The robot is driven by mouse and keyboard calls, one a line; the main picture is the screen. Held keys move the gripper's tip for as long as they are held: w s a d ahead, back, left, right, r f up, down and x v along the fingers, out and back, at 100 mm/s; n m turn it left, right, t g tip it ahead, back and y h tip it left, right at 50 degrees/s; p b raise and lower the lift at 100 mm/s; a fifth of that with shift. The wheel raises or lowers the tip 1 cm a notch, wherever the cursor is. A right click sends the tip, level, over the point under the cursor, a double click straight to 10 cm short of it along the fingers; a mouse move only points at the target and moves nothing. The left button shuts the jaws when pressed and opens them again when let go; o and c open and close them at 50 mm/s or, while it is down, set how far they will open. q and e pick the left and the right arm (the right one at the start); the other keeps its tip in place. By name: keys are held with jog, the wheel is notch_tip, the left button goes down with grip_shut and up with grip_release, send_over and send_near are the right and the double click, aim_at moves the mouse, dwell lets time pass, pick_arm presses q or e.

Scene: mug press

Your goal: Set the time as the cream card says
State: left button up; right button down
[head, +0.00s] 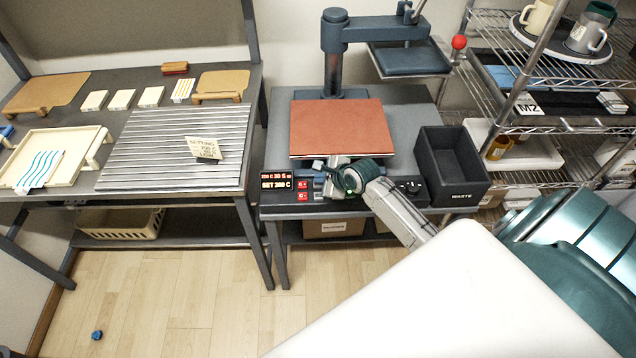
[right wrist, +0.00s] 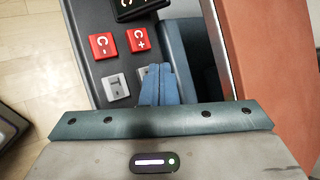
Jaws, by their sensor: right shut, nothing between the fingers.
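The cream card (head: 204,149) stands tilted on the ribbed metal rack; it is headed SETTING, with figures too small to read surely. The press's lit display (head: 276,180) shows a line of figures above a SET line. Beside it are the red C- button (right wrist: 103,45) and C+ button (right wrist: 140,40). One grey button (right wrist: 116,87) shows fully; a second is partly hidden behind my fingertips. My right gripper (head: 326,176) is shut and empty over the panel; its blue fingers (right wrist: 162,84) are at that second grey button. I cannot tell whether they touch it. My left gripper is out of view.
The press has a rust-red pad (head: 336,127) and a raised upper plate (head: 411,60) on an arm with a red knob (head: 459,42). A black WASTE bin (head: 452,165) stands right of the panel. A wire shelf (head: 560,122) with mugs is at right.

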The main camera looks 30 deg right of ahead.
aim_at(321, 186)
jog(key=shift+f, duration=0.1)
jog(key=shift+f, duration=0.35)
dwell(0.6)
jog(key=shift+r+p, duration=0.9)
jog(key=shift+p, duration=0.65)
notch_tip(321, 186, up, 5)
jog(key=p, duration=0.6)
jog(key=shift+f, duration=0.2)
jog(key=shift+r+p, duration=0.25)
jog(key=shift+p, duration=0.1)
